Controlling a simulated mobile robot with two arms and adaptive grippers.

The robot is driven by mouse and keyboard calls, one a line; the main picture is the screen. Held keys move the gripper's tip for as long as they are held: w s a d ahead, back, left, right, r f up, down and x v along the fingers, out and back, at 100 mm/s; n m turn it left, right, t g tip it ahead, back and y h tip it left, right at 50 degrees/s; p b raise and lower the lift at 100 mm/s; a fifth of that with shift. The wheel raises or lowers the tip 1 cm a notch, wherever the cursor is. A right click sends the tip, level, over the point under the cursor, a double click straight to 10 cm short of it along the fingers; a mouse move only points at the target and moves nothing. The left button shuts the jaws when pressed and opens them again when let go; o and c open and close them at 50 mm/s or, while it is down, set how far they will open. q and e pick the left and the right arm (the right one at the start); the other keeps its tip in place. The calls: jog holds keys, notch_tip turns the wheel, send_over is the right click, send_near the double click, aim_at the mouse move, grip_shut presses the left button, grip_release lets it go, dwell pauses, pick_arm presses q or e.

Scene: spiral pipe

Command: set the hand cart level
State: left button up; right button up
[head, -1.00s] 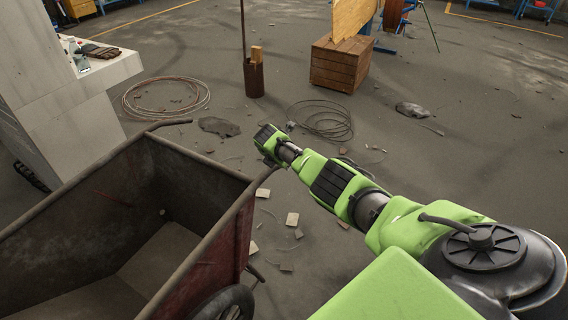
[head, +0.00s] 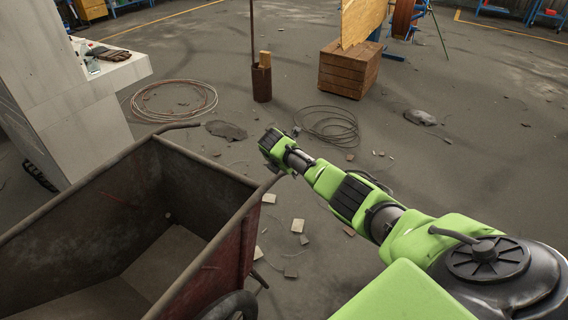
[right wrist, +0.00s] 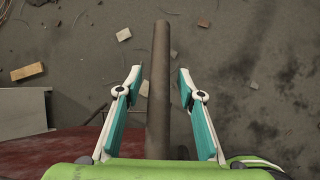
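The hand cart (head: 225,256) is a rusty dark red box with a worn rim, at the lower left of the head view. Its wheel (head: 232,308) shows at the bottom edge. Two handle bars reach out at its far end, and I cannot tell how far it tilts. In the right wrist view one handle bar (right wrist: 158,50) runs between the two fingers of my right gripper (right wrist: 160,80), with gaps on both sides. The fingers are open around it. In the head view, my wrist hides the fingers. My left gripper is not in view.
Cable coils (head: 328,125), a wooden crate (head: 348,75) and a rusty post holder (head: 261,83) stand farther off. Small rubble (head: 298,226) lies beside the cart; floor at the right is mostly clear.

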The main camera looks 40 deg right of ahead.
jog(key=v, duration=0.9)
jog(key=shift+s+a, duration=0.15)
dwell(0.4)
